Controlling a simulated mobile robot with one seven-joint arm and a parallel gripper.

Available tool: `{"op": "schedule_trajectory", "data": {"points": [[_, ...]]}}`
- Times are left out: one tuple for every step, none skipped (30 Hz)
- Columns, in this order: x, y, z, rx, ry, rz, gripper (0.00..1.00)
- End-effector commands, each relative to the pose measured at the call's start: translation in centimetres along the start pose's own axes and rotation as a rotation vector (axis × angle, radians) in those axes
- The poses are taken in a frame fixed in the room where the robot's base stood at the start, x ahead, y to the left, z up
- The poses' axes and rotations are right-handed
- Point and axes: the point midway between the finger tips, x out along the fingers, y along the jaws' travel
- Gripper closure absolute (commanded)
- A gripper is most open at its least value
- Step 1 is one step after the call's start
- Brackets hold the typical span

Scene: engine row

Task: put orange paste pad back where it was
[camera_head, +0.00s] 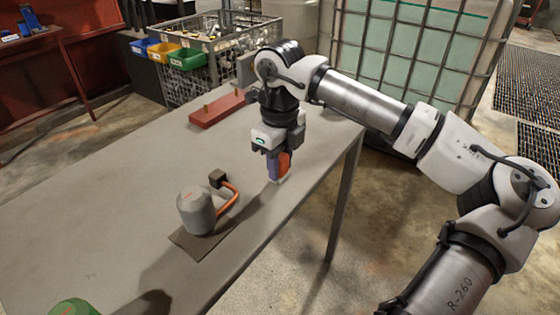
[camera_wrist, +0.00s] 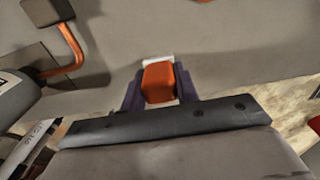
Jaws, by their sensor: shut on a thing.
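My gripper (camera_head: 279,170) points down over the right edge of the grey table. It is shut on the orange paste pad (camera_wrist: 158,82), which shows between the purple fingers in the wrist view. In the head view the orange pad (camera_head: 285,161) shows beside the fingers, low above the tabletop. A pale piece shows at the pad's lower end, close to the table; I cannot tell whether it touches. The spot where the pad was before is not identifiable in these frames.
A grey cylinder (camera_head: 196,211) with an orange bent pipe (camera_head: 231,193) stands on a dark mat (camera_head: 189,243), left of my gripper. A red block (camera_head: 216,109) with pegs lies behind. A green object (camera_head: 74,307) is at the near left. The table's middle (camera_head: 130,175) is clear.

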Motion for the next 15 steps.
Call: {"op": "schedule_trajectory", "data": {"points": [[0.08, -0.01, -0.01, 0.000, 0.000, 0.000, 0.66], [0.06, -0.01, -0.01, 0.000, 0.000, 0.000, 0.62], [0.06, -0.01, -0.01, 0.000, 0.000, 0.000, 0.57], [0.06, -0.01, -0.01, 0.000, 0.000, 0.000, 0.53], [0.06, 0.00, -0.01, 0.000, 0.000, 0.000, 0.49], [0.06, -0.01, -0.01, 0.000, 0.000, 0.000, 0.48], [0.06, 0.00, -0.01, 0.000, 0.000, 0.000, 0.48], [0.06, 0.00, -0.01, 0.000, 0.000, 0.000, 0.48], [0.05, -0.01, -0.01, 0.000, 0.000, 0.000, 0.48], [0.05, -0.01, -0.01, 0.000, 0.000, 0.000, 0.48], [0.05, 0.00, -0.01, 0.000, 0.000, 0.000, 0.48], [0.04, -0.01, -0.01, 0.000, 0.000, 0.000, 0.48], [0.00, 0.00, -0.01, 0.000, 0.000, 0.000, 0.48], [-0.07, -0.01, -0.01, 0.000, 0.000, 0.000, 0.48], [-0.25, -0.01, 0.00, 0.000, 0.000, 0.000, 0.48]]}}
